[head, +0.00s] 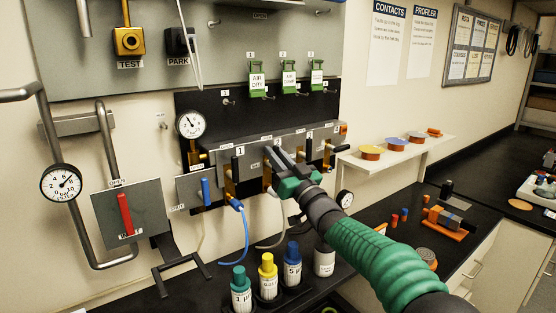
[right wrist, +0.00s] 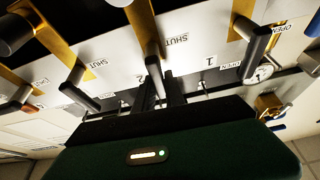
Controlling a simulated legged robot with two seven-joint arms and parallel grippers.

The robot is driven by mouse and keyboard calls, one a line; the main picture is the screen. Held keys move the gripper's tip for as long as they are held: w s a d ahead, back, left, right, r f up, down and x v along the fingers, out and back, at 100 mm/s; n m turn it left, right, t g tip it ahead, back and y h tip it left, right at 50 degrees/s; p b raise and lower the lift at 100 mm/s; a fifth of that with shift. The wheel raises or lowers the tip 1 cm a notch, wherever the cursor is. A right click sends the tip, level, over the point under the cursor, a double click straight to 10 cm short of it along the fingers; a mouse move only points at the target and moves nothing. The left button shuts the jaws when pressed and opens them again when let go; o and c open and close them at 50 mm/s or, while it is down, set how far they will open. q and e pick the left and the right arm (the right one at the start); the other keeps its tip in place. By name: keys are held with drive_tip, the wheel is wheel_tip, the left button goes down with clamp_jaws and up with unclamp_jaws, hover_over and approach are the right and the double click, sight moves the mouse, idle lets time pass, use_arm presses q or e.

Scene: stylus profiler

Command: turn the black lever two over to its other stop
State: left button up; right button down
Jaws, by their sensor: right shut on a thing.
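The grey valve panel (head: 225,158) carries several brass valves with black levers in a row, with numbered labels above them. My right gripper (head: 272,155) reaches in from the lower right to the valve marked 2. In the right wrist view my right gripper's dark fingers (right wrist: 161,92) are shut around black lever two (right wrist: 158,72), beside the number 2 and below a SHUT label (right wrist: 175,40). The fingers and green gripper body hide most of this lever. Lever one (right wrist: 256,52) stands to the right there, near an OPEN label. My left gripper is not in view.
A pressure gauge (head: 190,125) and a blue-handled valve (head: 206,192) sit left of the levers. Green tags (head: 289,79) hang above. Capped bottles (head: 267,277) stand on the bench below. A white shelf (head: 398,160) with small discs is to the right.

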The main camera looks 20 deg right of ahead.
drive_tip(key=shift+a+f+n, duration=0.1)
drive_tip(key=shift+f+n, duration=0.2)
drive_tip(key=shift+n, duration=0.2)
drive_tip(key=c, duration=1.6)
unclamp_jaws()
drive_tip(key=shift+c, duration=0.2)
drive_tip(key=shift+o, duration=1.2)
drive_tip(key=shift+w, duration=0.25)
drive_tip(key=shift+r, duration=0.1)
drive_tip(key=shift+s+r, duration=0.1)
drive_tip(key=shift+s, duration=0.05)
drive_tip(key=b+v, duration=0.3)
drive_tip(key=v, duration=1.3)
drive_tip(key=shift+s+d+f, duration=0.2)
drive_tip(key=shift+d+f, duration=0.1)
